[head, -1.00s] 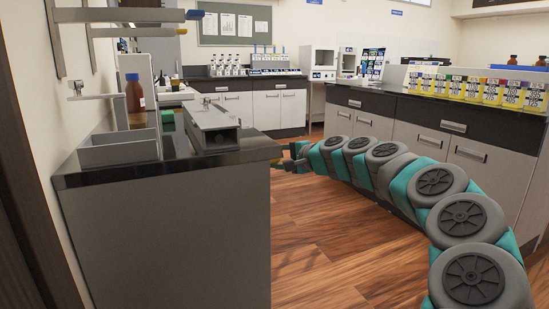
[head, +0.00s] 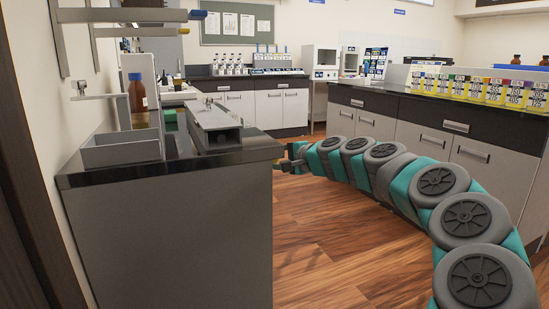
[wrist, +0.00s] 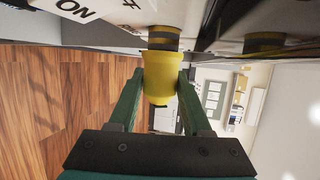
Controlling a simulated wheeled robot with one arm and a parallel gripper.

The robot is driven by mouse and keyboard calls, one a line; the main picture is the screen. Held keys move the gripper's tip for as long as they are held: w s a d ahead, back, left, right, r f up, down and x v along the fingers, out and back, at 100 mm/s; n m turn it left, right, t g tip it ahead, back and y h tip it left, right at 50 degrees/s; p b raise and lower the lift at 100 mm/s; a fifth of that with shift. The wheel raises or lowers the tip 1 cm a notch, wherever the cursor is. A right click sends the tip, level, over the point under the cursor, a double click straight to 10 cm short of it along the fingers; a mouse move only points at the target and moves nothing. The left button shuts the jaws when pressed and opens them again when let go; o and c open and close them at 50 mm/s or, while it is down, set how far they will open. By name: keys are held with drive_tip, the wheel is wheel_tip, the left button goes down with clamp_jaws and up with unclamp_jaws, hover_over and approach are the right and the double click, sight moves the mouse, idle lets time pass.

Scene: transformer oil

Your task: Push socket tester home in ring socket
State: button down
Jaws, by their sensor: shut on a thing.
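The yellow socket tester (wrist: 157,80) is between the two green fingers of my gripper (wrist: 160,85) in the wrist view. The fingers are shut on its sides. Its far end is at a dark, banded ring socket (wrist: 164,38) on the panel above; how deep it sits I cannot tell. A second, similar ring socket (wrist: 264,42) is to the right and empty. In the head view my gripper (head: 284,164) is small, beside the end of the near counter; the tester and sockets cannot be made out there.
The near counter (head: 170,235) carries a grey tray (head: 122,150), a brown bottle (head: 137,93) and a long metal device (head: 212,125). A far bench (head: 470,140) with several yellow-labelled containers stands at right. Wooden floor (head: 320,230) is open between them.

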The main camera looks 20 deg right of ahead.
drive_tip(key=shift+a, duration=0.9)
drive_tip(key=shift+c, duration=1.3)
unclamp_jaws()
drive_tip(key=v, duration=0.8)
